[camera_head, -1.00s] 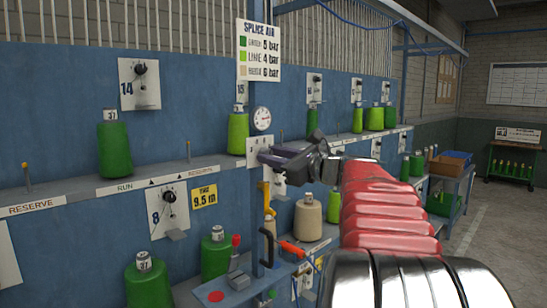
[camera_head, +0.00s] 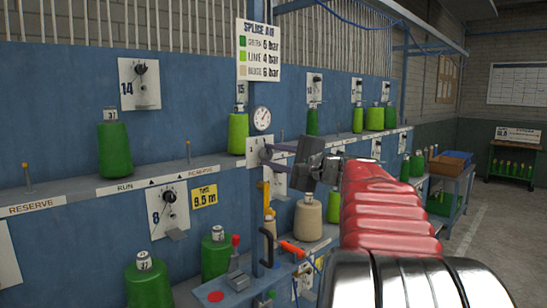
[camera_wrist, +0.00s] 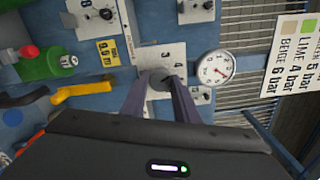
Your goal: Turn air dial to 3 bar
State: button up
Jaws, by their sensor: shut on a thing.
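The air dial's white plate (camera_head: 251,158) is on the blue post below the round pressure gauge (camera_head: 262,118). In the wrist view the plate (camera_wrist: 176,54) carries printed numbers around a dark knob (camera_wrist: 160,80). My gripper (camera_head: 268,153) reaches the dial from the right, and its two fingers are shut on the knob. The fingers (camera_wrist: 160,84) hide part of the knob, so I cannot tell which number it points to. The gauge (camera_wrist: 215,68) shows a needle and stands clear of the fingers, but its exact value is too small to read.
A splice air sign (camera_head: 259,50) lists green 5, lime 4 and beige 6 bar. A yellow handle (camera_wrist: 82,94) and a small shelf with a red-knobbed lever (camera_head: 236,262) are below the dial. Green and beige yarn cones stand around.

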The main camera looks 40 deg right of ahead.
jog(key=n, duration=0.4)
jog(key=shift+f+n, duration=0.25)
jog(key=shift+n, duration=0.05)
jog(key=shift+f+n, duration=0.1)
jog(key=shift+n, duration=1.4)
jog(key=o, duration=1.1)
jog(key=shift+c, duration=0.2)
jog(key=shift+r, duration=0.2)
jog(key=shift+s, duration=0.45)
jog(key=s, duration=1.3)
jog(key=shift+d, duration=0.2)
jog(key=shift+w, duration=0.1)
